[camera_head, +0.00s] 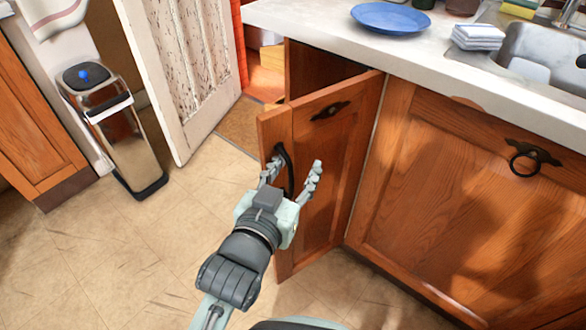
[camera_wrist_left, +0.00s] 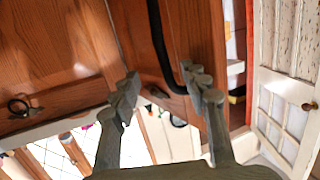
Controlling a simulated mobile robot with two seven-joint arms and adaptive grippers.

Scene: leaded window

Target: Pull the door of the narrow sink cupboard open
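The wooden door (camera_head: 322,150) of the narrow sink cupboard stands partly open, swung out from under the counter, with a dark gap (camera_head: 315,68) behind its top edge. A curved black handle (camera_head: 286,168) sits upright near its free edge. My left gripper (camera_head: 294,172) is open at the handle, with one finger on each side of it in the head view. In the left wrist view, the handle (camera_wrist_left: 158,45) runs down close to the right-hand finger; I cannot tell whether they touch. My right gripper is not in view.
A wider cupboard door (camera_head: 455,190) with a ring pull is shut at the right. The counter (camera_head: 450,75) above holds a blue plate (camera_head: 390,18) and the sink (camera_head: 545,55). A metal bin (camera_head: 115,130) and a white door (camera_head: 185,70) stand left. Floor in front is clear.

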